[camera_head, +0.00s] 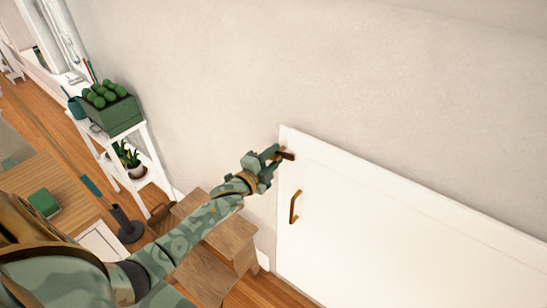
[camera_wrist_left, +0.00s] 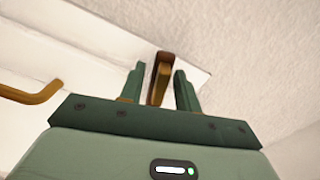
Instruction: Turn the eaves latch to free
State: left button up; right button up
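The eaves latch (camera_head: 289,156) is a small dark brown piece with a brass-coloured part, at the upper left corner of a low white door (camera_head: 390,235). My left gripper (camera_head: 276,154) reaches it from the left. In the left wrist view the latch (camera_wrist_left: 160,78) stands between the two green fingers of my left gripper (camera_wrist_left: 159,88), with a narrow gap showing on each side. The fingers are apart and I see no firm grip. The fingers partly hide the latch in the head view. My right gripper is not in view.
A brass handle (camera_head: 294,206) sits on the door below the latch; it also shows in the left wrist view (camera_wrist_left: 35,94). Wooden steps (camera_head: 232,238) stand below my left arm. A white shelf (camera_head: 152,172) with plants stands left along the wall. The wall above the door is bare.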

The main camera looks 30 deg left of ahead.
pick_arm(q)
grip_shut()
jog(key=shift+n, duration=0.3)
jog(key=n+p, duration=0.2)
jog(key=shift+r+n, duration=0.1)
jog(key=shift+n, duration=0.3)
jog(key=n+p, duration=0.1)
jog(key=n, duration=0.2)
jog(key=shift+n, duration=0.3)
jog(key=n+p, duration=0.1)
jog(key=n, duration=0.2)
jog(key=shift+n+p, duration=0.3)
jog(key=shift+p, duration=0.1)
jog(key=n+p, duration=0.1)
jog(key=n, duration=0.3)
jog(key=shift+n, duration=0.4)
